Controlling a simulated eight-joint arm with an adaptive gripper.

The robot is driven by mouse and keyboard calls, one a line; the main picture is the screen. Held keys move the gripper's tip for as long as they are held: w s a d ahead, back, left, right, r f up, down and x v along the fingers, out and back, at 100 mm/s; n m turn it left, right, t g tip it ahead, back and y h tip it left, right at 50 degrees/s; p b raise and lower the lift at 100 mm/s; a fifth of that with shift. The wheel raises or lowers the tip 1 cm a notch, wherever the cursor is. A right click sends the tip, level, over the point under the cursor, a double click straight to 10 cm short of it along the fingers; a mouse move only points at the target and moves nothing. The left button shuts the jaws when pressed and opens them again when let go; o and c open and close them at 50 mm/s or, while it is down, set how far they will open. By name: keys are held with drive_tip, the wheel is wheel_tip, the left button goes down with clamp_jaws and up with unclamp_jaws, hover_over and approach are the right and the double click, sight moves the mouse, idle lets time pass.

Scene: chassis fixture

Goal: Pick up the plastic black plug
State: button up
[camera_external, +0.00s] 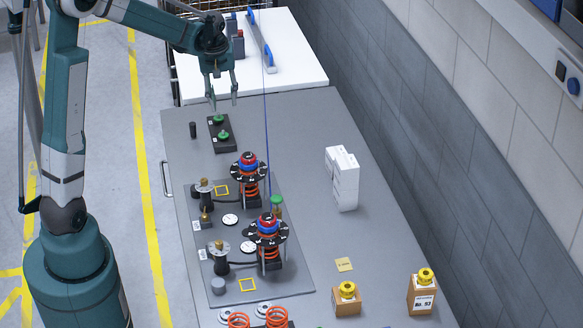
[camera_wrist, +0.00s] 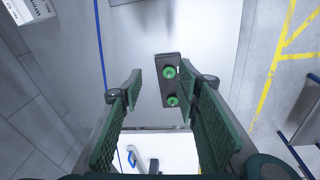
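A small upright black cylinder, which looks like the black plug (camera_external: 193,130), stands on the grey table near its far left edge. It stands just left of a black block with two green knobs (camera_external: 221,146). My gripper (camera_external: 223,103) is open and empty, pointing down above the far end of the table, up and to the right of the plug in the picture. In the wrist view, my gripper (camera_wrist: 162,92) has its fingers spread apart, with the green-knobbed block (camera_wrist: 169,62) showing between and beyond them. I cannot make out the plug there; the right finger may hide it.
A fixture plate (camera_external: 292,283) carries several red-spring parts, dials and black posts. White boxes (camera_external: 344,180) stand to the right. A white table (camera_external: 300,72) at the back holds a blue-handled tool (camera_external: 261,43). A thin blue line runs down the scene beside my gripper.

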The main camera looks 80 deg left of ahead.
drive_tip(key=s+a+f+n, duration=0.1)
drive_tip(key=s+a+f, duration=0.15)
drive_tip(key=a, duration=0.25)
drive_tip(key=s+a+f+n, duration=0.2)
drive_tip(key=a+f, duration=0.2)
drive_tip(key=a, duration=0.2)
drive_tip(key=n+g+h, duration=0.1)
drive_tip(key=n, duration=0.1)
hover_over(192, 124)
drive_tip(key=f, duration=0.6)
drive_tip(key=shift+w+a, duration=0.2)
drive_tip(key=shift+f, duration=0.1)
drive_tip(key=shift+f, duration=1.2)
drive_tip(key=shift+f, duration=0.15)
drive_tip(key=shift+s+d+f+p, duration=0.1)
drive_tip(key=shift+f+p, duration=0.2)
drive_tip(key=shift+f, duration=2.2)
drive_tip(key=c, duration=0.9)
